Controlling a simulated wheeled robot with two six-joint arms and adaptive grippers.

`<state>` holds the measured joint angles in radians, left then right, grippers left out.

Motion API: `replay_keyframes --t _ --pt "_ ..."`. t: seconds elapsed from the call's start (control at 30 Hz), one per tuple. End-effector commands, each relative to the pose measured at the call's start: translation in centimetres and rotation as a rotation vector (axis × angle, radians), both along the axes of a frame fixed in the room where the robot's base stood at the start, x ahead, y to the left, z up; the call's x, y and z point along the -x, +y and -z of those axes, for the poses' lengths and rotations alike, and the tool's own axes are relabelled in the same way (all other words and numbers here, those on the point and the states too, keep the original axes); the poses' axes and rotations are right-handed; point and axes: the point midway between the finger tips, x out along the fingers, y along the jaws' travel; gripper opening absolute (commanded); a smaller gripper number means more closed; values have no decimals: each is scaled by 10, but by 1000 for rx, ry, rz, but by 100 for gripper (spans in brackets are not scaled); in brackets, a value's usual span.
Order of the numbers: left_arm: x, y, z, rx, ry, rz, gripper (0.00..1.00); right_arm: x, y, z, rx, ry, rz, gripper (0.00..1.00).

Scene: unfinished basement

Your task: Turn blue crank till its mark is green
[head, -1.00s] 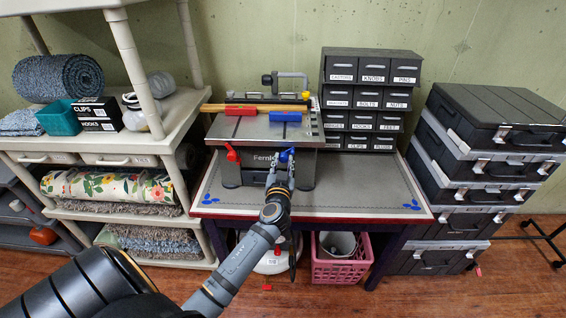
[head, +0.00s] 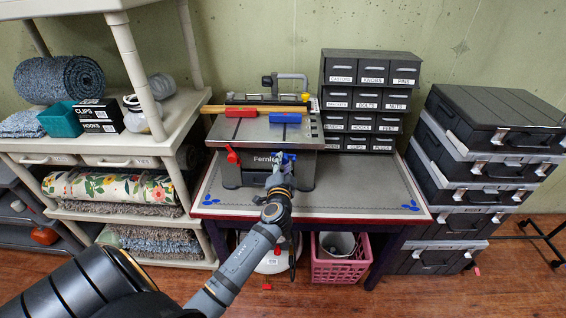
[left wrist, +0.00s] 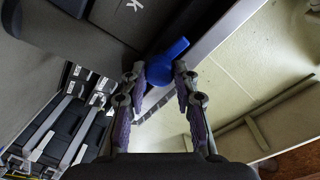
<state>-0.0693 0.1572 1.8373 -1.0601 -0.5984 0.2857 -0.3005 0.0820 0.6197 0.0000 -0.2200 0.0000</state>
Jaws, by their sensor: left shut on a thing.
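The blue crank (head: 287,157) is on the right part of the front of the grey bench-top machine (head: 240,134). In the head view it is mostly hidden by my left gripper (head: 280,165). In the left wrist view the blue crank (left wrist: 166,60) sits between the fingertips of my left gripper (left wrist: 160,70), which is shut on it. I cannot make out a mark or its colour. A red crank (head: 232,154) is on the left of the machine's front. My right gripper is not in view.
The machine stands on a grey-topped table (head: 350,190) with a red edge. A dark drawer cabinet (head: 368,68) stands behind right. A shelf (head: 150,147) is to the left, and stacked black cases (head: 490,120) are to the right. The table's right half is clear.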

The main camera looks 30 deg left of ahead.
Motion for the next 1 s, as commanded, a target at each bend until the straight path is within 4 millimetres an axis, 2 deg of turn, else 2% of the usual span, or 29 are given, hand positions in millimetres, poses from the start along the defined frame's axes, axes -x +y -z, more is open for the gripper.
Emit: replay_keyframes --t 0.6,1.0 --pt "-1 -1 -1 -495 306 1 0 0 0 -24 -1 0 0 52" --pt "-1 -2 0 -750 462 1 0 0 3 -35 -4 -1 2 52"
